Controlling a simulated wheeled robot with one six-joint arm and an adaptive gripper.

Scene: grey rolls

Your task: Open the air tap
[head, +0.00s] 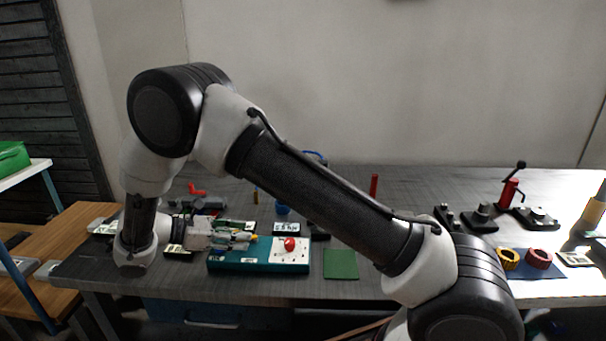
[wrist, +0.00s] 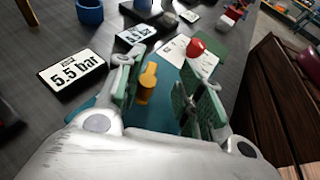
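A teal box (head: 230,264) sits near the front of the grey table, with a white panel and a red knob (head: 290,244) on top. In the wrist view the red knob (wrist: 196,47) stands beyond my fingers. A yellow handle (wrist: 147,83), which appears to be the air tap, stands on the teal box (wrist: 167,83). My gripper (wrist: 166,78) is open, with one finger on each side of the yellow handle and gaps showing. In the head view my gripper (head: 244,238) is low over the box's left part, and only a bit of yellow shows at its tips.
A black-framed "5.5 bar" sign (wrist: 73,73) lies left of my gripper, with a smaller sign (wrist: 136,34) beyond. A blue cup (wrist: 89,11) stands farther back. A green mat (head: 340,264) lies right of the box. Several black fixtures (head: 480,220) stand at the right.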

